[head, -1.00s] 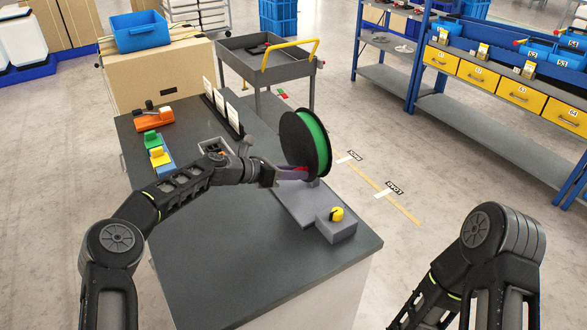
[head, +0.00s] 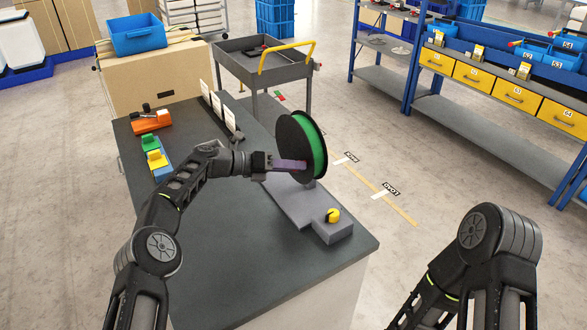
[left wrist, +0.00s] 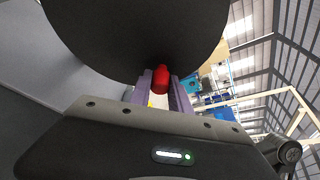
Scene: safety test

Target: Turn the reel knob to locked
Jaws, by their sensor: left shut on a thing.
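A reel with black flanges and green winding (head: 317,146) stands upright on a grey base plate (head: 296,205) on the dark table. My left gripper (head: 300,166) is at the near-left face of the reel, its purple fingers reaching to the middle of the black flange. In the left wrist view its fingers (left wrist: 161,88) are shut on a red knob (left wrist: 161,78) in front of the black flange (left wrist: 130,35). The red knob is hidden in the head view. A yellow knob (head: 333,215) sits on a grey block at the plate's front end. My right gripper is out of view.
Green and yellow blocks on a blue holder (head: 157,158) and an orange device (head: 152,122) lie at the table's left. White cards (head: 217,108) stand at the back. The table's front (head: 240,270) is clear. A grey cart (head: 262,62) stands behind.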

